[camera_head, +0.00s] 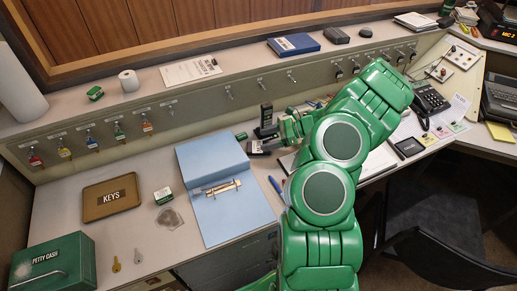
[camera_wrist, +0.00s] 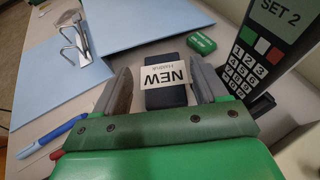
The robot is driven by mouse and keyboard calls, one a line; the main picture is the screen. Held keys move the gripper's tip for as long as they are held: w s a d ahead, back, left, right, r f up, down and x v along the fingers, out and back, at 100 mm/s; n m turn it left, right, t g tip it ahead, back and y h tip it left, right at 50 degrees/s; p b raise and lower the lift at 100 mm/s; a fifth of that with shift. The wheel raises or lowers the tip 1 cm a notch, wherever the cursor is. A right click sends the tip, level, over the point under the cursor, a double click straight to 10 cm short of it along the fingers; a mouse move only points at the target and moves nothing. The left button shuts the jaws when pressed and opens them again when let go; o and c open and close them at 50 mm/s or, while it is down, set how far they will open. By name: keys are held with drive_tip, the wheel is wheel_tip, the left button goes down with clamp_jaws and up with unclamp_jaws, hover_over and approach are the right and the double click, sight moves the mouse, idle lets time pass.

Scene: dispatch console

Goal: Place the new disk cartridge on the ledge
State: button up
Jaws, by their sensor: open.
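The new disk cartridge (camera_wrist: 166,90) is a dark block with a white label reading "NEW", lying on the desk in the wrist view. My gripper (camera_wrist: 158,68) is open, with one grey finger on each side of the cartridge. A narrow gap shows on the left; I cannot tell whether the right finger touches it. The ledge (camera_head: 228,84) is the raised shelf along the back, above the key hooks.
A handset marked "SET 2" (camera_wrist: 272,50) stands close right of my gripper. A small green box (camera_wrist: 201,43) lies beyond the cartridge. An open blue binder (camera_head: 217,212) and pens (camera_wrist: 55,132) lie left. The ledge holds a blue book (camera_head: 293,44) and papers (camera_head: 190,70), with bare room between.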

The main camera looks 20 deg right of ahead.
sight(258, 146)
drive_tip(key=shift+f, duration=1.45)
drive_tip(key=shift+x, duration=1.5)
drive_tip(key=shift+c, duration=0.3)
drive_tip(key=c, duration=0.9)
drive_tip(key=shift+o, duration=0.2)
drive_tip(key=shift+r, duration=0.1)
